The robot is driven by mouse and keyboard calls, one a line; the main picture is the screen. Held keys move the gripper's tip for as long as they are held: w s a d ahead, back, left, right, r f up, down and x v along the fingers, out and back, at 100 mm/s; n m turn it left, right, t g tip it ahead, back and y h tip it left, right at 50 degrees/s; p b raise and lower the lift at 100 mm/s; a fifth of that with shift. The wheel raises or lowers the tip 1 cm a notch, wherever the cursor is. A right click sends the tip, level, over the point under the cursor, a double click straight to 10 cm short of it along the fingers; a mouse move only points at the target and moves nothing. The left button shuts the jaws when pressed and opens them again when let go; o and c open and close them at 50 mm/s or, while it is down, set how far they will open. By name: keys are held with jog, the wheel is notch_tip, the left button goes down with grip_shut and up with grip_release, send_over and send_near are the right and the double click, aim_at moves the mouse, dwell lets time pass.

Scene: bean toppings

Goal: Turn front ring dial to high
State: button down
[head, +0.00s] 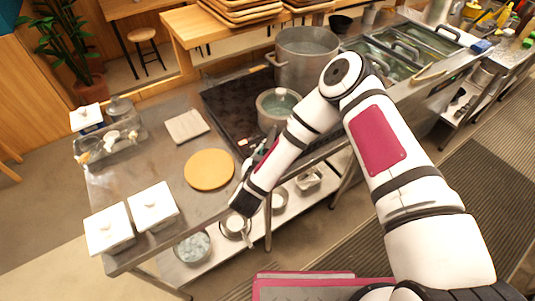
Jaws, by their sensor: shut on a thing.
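The dark cooktop (227,104) is set into the steel counter in the head view. A large steel pot (305,62) stands on its back part and a smaller pot (279,104) with pale green contents stands nearer the front. My gripper (262,150) is at the cooktop's front left corner, partly covered by my own wrist and forearm. It is shut on the front ring dial there. The dial itself is hidden behind the gripper and arm, so its setting cannot be read.
A round wooden board (209,169), a square pale board (187,126) and two white lidded boxes (153,206) lie left of the cooktop. A caddy (108,138) stands further left. Pans rest on the lower shelf (215,245). Steel wells (400,58) are at the right.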

jog(key=m+h, duration=0.2)
jog(key=m+g+h, duration=0.1)
jog(key=shift+w+a+f, duration=0.1)
jog(key=shift+w+a, duration=0.15)
jog(key=shift+f+m+g+h, duration=0.1)
jog(key=shift+m+g+h, duration=0.55)
jog(key=shift+h, duration=0.35)
jog(key=shift+f, duration=0.15)
jog(key=c, duration=1.6)
grip_release()
jog(key=shift+m, duration=0.25)
jog(key=shift+a+r, duration=0.15)
jog(key=shift+r, duration=0.05)
jog(key=v, duration=1.2)
